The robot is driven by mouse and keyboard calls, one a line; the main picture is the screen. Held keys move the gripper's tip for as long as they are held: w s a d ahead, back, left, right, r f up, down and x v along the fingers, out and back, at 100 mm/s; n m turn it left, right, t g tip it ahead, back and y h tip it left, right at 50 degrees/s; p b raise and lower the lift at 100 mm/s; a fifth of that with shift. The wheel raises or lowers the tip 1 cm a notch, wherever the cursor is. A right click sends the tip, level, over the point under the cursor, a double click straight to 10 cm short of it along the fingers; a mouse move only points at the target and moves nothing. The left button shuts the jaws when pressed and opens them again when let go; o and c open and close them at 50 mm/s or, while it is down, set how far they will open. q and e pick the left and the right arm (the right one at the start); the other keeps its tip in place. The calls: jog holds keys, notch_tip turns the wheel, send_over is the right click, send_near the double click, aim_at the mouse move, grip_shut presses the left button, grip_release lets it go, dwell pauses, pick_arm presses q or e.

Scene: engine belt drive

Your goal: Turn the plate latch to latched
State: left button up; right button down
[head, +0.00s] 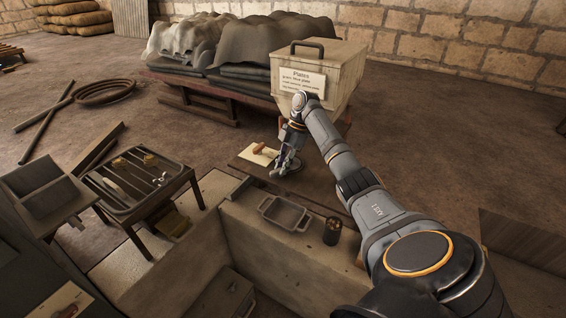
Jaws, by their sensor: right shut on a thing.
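My right gripper (287,164) points down at the dark brown board (318,181) in front of the lidded bin. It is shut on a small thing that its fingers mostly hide. I cannot make out for sure whether this is the plate latch, nor which way the latch is turned. My right arm reaches in from the lower right. My left gripper is not in view.
A pale bin (345,70) with a sign stands behind the gripper. A brown-handled tool (262,147) lies on a card to its left. A grey tray (284,213) and a dark cup (332,231) sit on the near ledge. A slotted rack (128,205) stands left.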

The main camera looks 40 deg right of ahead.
jog(key=n, duration=0.1)
jog(key=n+g, duration=0.1)
jog(key=n, duration=0.1)
jog(key=n+g, duration=0.1)
jog(key=n, duration=0.1)
jog(key=shift+w, duration=0.25)
dwell(0.3)
jog(key=c, duration=1.3)
grip_release()
